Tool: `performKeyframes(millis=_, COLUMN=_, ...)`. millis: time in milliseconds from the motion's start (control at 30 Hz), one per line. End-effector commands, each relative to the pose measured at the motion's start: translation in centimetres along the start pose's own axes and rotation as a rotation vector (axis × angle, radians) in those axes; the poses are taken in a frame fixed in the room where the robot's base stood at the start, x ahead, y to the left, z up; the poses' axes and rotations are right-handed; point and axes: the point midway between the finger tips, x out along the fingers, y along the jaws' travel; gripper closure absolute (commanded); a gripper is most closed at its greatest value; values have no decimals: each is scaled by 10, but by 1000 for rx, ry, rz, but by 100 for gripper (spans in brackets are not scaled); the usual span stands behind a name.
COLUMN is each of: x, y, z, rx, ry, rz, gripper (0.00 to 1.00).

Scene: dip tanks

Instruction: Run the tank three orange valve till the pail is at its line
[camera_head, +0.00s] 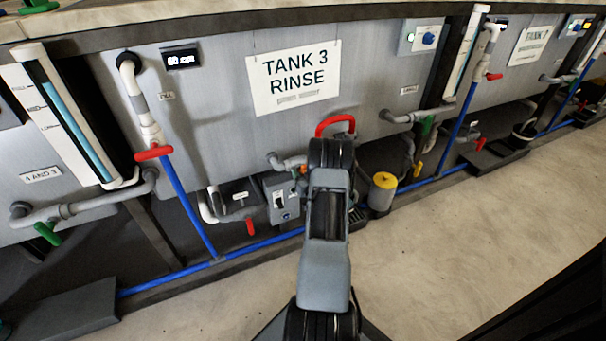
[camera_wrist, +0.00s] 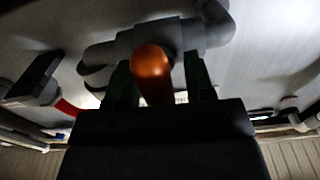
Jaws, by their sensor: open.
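The orange valve handle (camera_wrist: 152,68) is close up in the wrist view, end-on, in front of a grey pipe (camera_wrist: 190,38). My gripper (camera_wrist: 158,80) is open, with one dark green finger on each side of the handle. I cannot tell whether either finger touches it. In the head view a small part of the orange valve (camera_head: 303,169) shows beside my arm, under the tank 3 sign (camera_head: 294,78). My arm hides the gripper there. I cannot make out the pail or its line in either view.
A grey switch box (camera_head: 281,197) and a red-handled valve (camera_head: 250,226) are left of my arm. A grey canister with a yellow top (camera_head: 383,181) stands on the right. A blue pipe (camera_head: 262,243) runs low along the tanks. The floor at right is clear.

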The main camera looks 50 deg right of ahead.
Motion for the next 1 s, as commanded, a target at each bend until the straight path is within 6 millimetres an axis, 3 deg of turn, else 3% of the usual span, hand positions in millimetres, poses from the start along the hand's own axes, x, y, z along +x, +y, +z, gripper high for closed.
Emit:
performKeyframes(millis=233, x=-20, y=0, z=-1, rx=2, ry=-3, rz=1, gripper=51)
performKeyframes(millis=700, x=-110, y=1, z=-1, rx=2, ry=-3, rz=3, gripper=51)
performKeyframes(millis=1000, x=-137, y=0, z=0, rx=1, ry=-1, rz=1, gripper=51)
